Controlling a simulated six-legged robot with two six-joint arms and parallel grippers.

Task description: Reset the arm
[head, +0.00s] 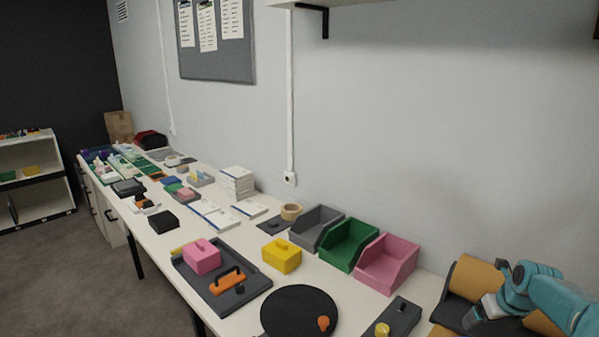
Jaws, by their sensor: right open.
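My right arm, teal, comes in from the lower right edge of the head view. Its gripper (478,314) is open, with pale fingers pointing down and left. The gripper shows over a dark grey and tan-orange holder (476,276) at the right end of the table. I cannot tell whether it touches that holder. I see nothing between the fingers. My left gripper is not in view.
Left of the gripper are a grey block with a yellow knob (398,318), a black round plate (298,312), and pink (390,262), green (350,243) and grey (316,227) bins. A dark tray (222,300) holds a pink box. A shelf (345,3) overhangs above.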

